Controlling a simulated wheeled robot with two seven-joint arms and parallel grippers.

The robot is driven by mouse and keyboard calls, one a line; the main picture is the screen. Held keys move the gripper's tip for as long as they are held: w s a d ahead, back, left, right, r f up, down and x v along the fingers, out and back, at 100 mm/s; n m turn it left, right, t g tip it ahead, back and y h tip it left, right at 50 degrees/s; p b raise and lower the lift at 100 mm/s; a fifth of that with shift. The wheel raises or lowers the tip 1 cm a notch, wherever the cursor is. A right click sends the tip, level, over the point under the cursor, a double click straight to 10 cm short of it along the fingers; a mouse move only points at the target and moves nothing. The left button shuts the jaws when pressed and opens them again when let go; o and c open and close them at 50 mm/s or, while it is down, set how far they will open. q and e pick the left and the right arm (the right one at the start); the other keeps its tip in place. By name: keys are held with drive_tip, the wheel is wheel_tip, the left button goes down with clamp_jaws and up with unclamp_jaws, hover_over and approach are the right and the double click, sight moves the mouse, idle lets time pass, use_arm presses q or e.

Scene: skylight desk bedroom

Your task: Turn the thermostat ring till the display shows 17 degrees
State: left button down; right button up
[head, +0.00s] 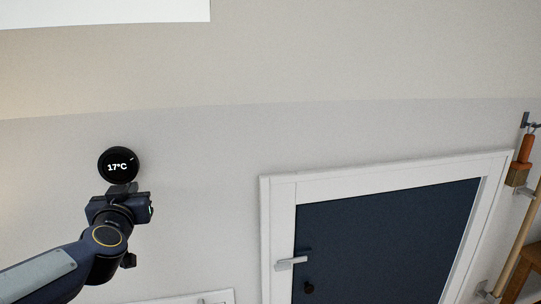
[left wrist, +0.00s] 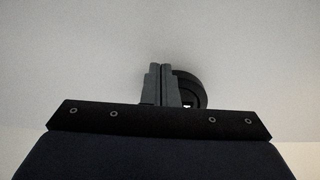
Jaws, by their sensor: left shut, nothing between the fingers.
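The thermostat (head: 119,161) is a round black dial on the pale wall, at the left of the head view. Its display reads 17°C. My left gripper (head: 122,188) is shut and empty, right at the lower edge of the dial. In the left wrist view the closed fingers (left wrist: 162,84) stand in front of the thermostat (left wrist: 190,88) and cover its left part. I cannot tell whether the fingertips touch the ring. My right gripper is in neither view.
A wooden pole (head: 522,235) and an orange-handled tool (head: 525,148) hang at the far right. The wall around the thermostat is clear.

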use_arm(q)
drive_tip(key=shift+f, duration=0.1)
drive_tip(key=p+v, duration=0.1)
drive_tip(key=v, duration=0.5)
drive_tip(key=shift+d+f, duration=0.2)
drive_tip(key=shift+f, duration=0.1)
idle(0.3)
drive_tip(key=w+a+b, duration=0.4)
drive_tip(key=w+b, duration=0.1)
drive_tip(key=shift+a+b, duration=0.2)
drive_tip(key=shift+b, duration=0.1)
idle(0.6)
